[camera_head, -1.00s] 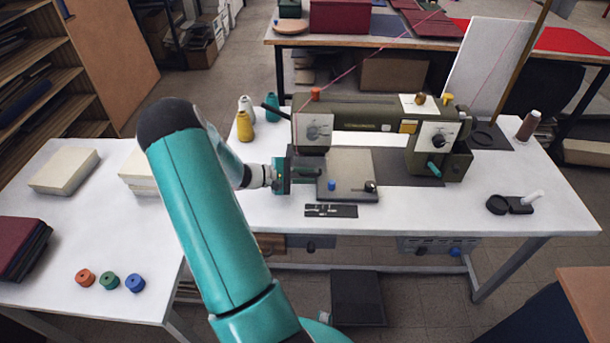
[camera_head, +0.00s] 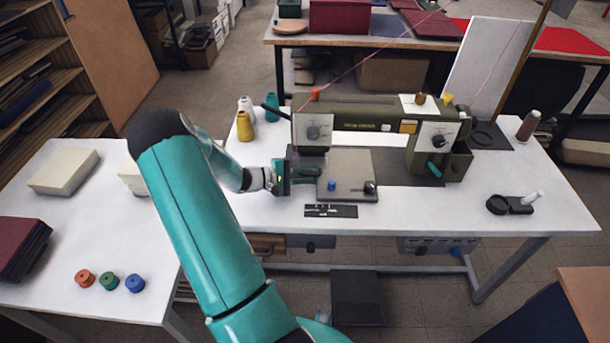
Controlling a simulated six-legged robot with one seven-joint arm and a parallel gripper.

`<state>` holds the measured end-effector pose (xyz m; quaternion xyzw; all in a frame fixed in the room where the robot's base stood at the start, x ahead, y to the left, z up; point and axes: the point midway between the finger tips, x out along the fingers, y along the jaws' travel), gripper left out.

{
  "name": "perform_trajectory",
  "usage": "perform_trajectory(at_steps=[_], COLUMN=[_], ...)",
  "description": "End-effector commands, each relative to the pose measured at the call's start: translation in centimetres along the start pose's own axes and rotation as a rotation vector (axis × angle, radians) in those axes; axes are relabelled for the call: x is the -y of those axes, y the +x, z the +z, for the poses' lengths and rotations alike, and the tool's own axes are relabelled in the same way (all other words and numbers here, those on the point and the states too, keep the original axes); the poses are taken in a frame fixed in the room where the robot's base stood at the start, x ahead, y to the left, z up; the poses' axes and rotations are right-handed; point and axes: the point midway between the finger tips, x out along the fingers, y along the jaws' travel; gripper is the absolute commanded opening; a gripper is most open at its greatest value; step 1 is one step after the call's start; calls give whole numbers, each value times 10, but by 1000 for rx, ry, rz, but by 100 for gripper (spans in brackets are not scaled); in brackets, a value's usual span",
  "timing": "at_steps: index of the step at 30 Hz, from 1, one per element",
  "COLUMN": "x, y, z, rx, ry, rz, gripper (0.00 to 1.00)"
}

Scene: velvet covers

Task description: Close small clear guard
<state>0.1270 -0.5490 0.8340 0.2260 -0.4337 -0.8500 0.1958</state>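The olive-green sewing machine (camera_head: 365,125) stands on the white table. I cannot make out the small clear guard; my gripper may cover it, or it is too small and see-through at this size. The fingers are too small and dark to show a gap or any contact.
Yellow, white and teal thread cones (camera_head: 245,126) stand behind my wrist. A blue knob (camera_head: 332,185) and a black knob (camera_head: 370,187) sit on the bed plate. A dark strip with small tools (camera_head: 331,211) lies in front.

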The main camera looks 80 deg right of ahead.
Motion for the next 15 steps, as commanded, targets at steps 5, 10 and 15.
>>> perform_trajectory(at_steps=[5, 10, 15], x=[0, -1, -1], y=[0, -10, -41], z=[0, 0, -1], rx=[1, -1, -4], ry=[1, 1, 1], rz=[0, 2, 3], gripper=[18, 18, 18])
